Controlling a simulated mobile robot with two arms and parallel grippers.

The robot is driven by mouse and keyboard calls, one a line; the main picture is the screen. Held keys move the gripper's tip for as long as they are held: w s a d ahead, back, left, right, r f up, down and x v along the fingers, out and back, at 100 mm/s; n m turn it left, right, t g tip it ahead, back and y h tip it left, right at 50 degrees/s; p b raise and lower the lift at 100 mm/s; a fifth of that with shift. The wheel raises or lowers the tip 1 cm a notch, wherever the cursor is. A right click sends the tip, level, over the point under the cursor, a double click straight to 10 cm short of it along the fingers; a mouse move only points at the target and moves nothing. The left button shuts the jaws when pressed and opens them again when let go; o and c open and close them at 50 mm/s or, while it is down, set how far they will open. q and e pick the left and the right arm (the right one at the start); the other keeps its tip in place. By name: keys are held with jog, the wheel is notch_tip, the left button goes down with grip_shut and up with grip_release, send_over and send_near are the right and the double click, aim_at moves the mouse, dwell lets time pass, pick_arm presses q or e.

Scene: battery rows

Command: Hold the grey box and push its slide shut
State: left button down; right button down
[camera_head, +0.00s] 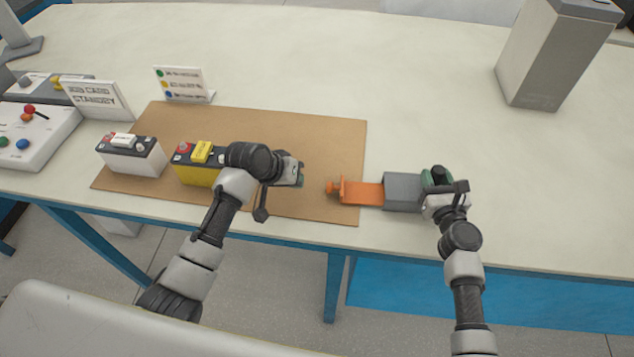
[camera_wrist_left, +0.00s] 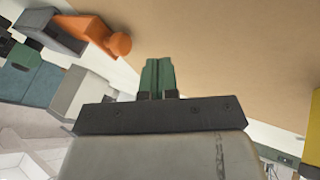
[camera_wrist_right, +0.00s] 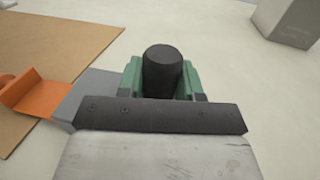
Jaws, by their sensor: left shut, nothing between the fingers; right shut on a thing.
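The grey box (camera_head: 402,192) lies on the table right of the brown mat. Its orange slide (camera_head: 362,193) sticks out to the left, with a round orange knob (camera_head: 333,188) at its end, over the mat's right edge. My right gripper (camera_head: 437,180) is shut on a black cylindrical handle (camera_wrist_right: 162,72) at the box's right end. My left gripper (camera_head: 299,174) is shut and empty, over the mat, left of the knob and apart from it. In the left wrist view, the slide (camera_wrist_left: 88,36) shows beyond the closed green fingers (camera_wrist_left: 157,78).
A yellow battery (camera_head: 196,174) stands just left of my left gripper, partly hidden by my arm. A white battery (camera_head: 132,158) stands farther left on the brown mat (camera_head: 300,130). Small signs (camera_head: 183,84) stand behind. A tall grey bin (camera_head: 550,55) stands back right. The table's middle is clear.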

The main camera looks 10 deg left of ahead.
aim_at(365, 190)
pick_arm(q)
jog(key=d+f, duration=0.1)
jog(key=w+d+f, duration=0.1)
jog(key=d, duration=0.1)
jog(key=shift+w+d, duration=0.1)
jog(key=shift+d, duration=0.9)
jog(key=d, duration=0.6)
jog(key=w+d, duration=0.1)
jog(key=d, duration=0.2)
jog(key=shift+d, duration=0.35)
pick_arm(e)
jog(key=shift+a, duration=0.1)
